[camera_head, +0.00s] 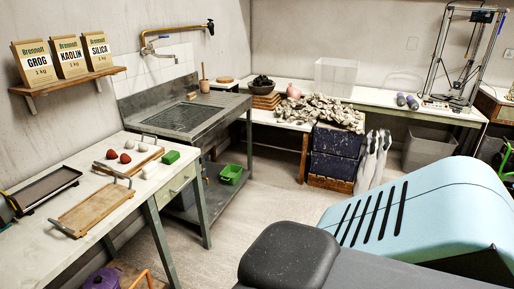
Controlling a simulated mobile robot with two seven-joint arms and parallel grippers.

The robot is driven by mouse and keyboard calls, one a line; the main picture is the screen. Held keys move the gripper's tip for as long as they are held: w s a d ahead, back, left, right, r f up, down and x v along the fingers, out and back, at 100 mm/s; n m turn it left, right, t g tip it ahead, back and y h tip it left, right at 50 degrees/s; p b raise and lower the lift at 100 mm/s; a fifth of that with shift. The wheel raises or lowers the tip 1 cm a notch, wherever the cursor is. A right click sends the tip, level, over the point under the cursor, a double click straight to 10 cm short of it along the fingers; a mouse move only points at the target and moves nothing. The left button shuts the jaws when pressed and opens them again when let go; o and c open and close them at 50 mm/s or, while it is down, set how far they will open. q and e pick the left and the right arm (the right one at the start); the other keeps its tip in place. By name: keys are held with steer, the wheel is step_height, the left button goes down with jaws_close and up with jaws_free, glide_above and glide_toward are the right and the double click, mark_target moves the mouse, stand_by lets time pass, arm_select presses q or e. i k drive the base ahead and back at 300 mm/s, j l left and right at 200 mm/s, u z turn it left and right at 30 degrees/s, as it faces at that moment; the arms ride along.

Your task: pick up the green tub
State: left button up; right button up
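A small bright green tub (231,174) stands on the low shelf under the sink bench, near its right-hand end. It looks open at the top, and its inside is too small to make out. The bench top is above it, and its right side faces the open floor. Neither of my grippers is in view.
The sink bench (188,114) has legs around the low shelf. The worktable (70,178) at left holds a tray, a wooden board and red and white lumps. A purple pot (102,279) is below it. The floor (262,205) right of the bench is clear.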

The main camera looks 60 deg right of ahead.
mark_target(232, 172)
steer(key=z, duration=1.65)
steer(key=i+l+z, duration=0.3)
steer(key=i, duration=0.2)
steer(key=i+l+z, duration=0.25)
steer(key=i, duration=0.3)
steer(key=i+z, duration=0.3)
steer(key=i, duration=1.6)
steer(key=i+u, duration=0.3)
steer(key=i, duration=0.15)
steer(key=i+l+u, duration=0.25)
steer(key=i, duration=0.15)
steer(key=i+l+u, duration=0.15)
steer(key=i+u, duration=0.15)
steer(key=i, duration=0.15)
steer(key=i+l+u, duration=0.3)
steer(key=i, duration=0.1)
